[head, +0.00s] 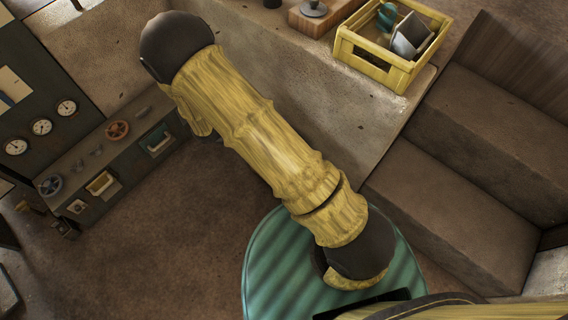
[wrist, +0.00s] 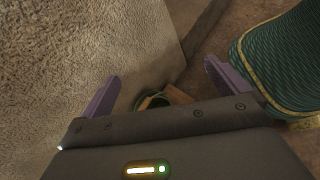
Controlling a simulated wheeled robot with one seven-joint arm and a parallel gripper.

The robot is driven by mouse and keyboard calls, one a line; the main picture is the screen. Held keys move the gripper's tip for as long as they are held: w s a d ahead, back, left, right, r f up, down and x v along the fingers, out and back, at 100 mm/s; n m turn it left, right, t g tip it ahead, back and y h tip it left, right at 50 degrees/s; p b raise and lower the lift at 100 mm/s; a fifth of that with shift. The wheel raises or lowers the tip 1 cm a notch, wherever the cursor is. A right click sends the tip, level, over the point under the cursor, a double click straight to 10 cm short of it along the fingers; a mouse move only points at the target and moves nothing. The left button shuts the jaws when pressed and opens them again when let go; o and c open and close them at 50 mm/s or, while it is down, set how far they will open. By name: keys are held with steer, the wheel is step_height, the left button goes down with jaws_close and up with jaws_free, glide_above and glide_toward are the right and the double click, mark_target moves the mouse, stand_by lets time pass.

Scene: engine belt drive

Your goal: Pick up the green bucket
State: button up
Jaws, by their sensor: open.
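My gripper (wrist: 160,90) is open in the wrist view, its two purple fingers wide apart with nothing held. A small round dark opening with a greenish rim (wrist: 150,101) shows beyond and between the fingers, partly cut off by the gripper body. It may be the green bucket, but I cannot tell for sure. A tan piece (wrist: 180,96) is beside it. In the head view no green bucket is clearly seen; my arm hides part of the floor and wall there, and my gripper is hidden behind it.
A yellow crate (head: 376,66) holding a teal item (head: 387,15) and a grey item (head: 410,36) stands on the ledge. A wooden block (head: 318,18) is beside it. A control console (head: 110,160) with gauges stands left. Brown steps (head: 455,200) are right. The floor (head: 150,240) at lower left is clear.

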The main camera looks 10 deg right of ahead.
steer(key=w+a+f+n+t+h+b, duration=0.1)
steer(key=a+f+n+t+b, duration=0.2)
steer(key=f+b, duration=0.2)
steer(key=w+a+f+n+t+h+b, duration=0.1)
steer(key=w+a+f+n+t+b, duration=0.1)
steer(key=f, duration=0.9)
steer(key=w+a+f+n+t+h+b, duration=0.1)
steer(key=a+f+n+t+b, duration=0.3)
steer(key=f+b, duration=0.4)
steer(key=shift+w+f+n+t, duration=0.15)
steer(key=shift+w+n+t, duration=0.25)
steer(key=shift+t, duration=0.6)
steer(key=shift+s+d, duration=0.1)
steer(key=b+x, duration=0.5)
steer(key=x, duration=0.7)
steer(key=shift+d, duration=0.15)
